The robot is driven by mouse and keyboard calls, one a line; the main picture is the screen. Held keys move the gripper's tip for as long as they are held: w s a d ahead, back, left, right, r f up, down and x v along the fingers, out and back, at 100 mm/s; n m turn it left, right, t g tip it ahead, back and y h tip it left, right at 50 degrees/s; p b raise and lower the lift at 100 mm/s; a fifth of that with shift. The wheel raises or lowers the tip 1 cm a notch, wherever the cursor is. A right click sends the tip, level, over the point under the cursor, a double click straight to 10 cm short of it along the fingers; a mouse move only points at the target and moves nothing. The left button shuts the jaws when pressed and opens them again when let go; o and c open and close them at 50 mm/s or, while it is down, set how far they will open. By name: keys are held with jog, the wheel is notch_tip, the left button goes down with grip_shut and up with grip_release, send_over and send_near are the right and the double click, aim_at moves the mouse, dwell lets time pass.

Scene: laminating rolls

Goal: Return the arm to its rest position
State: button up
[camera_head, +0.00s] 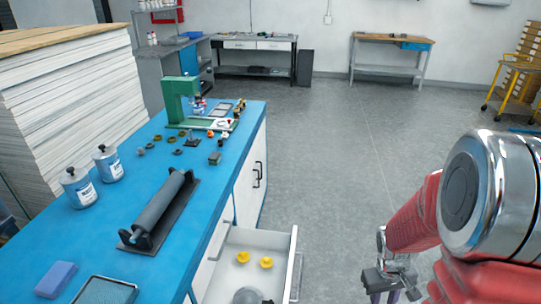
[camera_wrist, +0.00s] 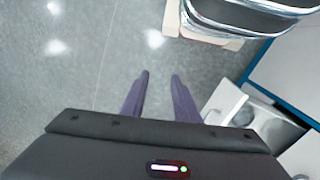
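My gripper (camera_head: 385,296) hangs at the lower right in the camera_head view, over the grey floor to the right of the open drawer. My red and chrome arm is folded close at the right edge of that view. In the camera_wrist view, the two dark fingers of my gripper (camera_wrist: 158,77) stand apart. Only bare floor shows between them, and they hold nothing.
The blue-topped bench (camera_head: 222,158) runs along the left, with a roller (camera_head: 160,212) and a green press on it. A white drawer (camera_head: 290,262) stands open, with two yellow pieces inside; it also shows in the camera_wrist view (camera_wrist: 228,98). The middle floor is clear.

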jog(key=s+a+r+t, duration=0.2)
jog(key=a+r, duration=0.3)
jog(key=r, duration=0.4)
jog(key=s+a+r+t+y, duration=0.1)
jog(key=s+a+r+t, duration=0.1)
jog(key=a+r, duration=0.4)
jog(key=s+a+r+t, duration=0.2)
jog(key=a+r, duration=0.3)
jog(key=r, duration=0.7)
jog(key=shift+s+a+y, duration=0.3)
jog(key=shift+s+a, duration=0.05)
jog(key=shift+s, duration=0.45)
jog(key=shift+a, duration=0.1)
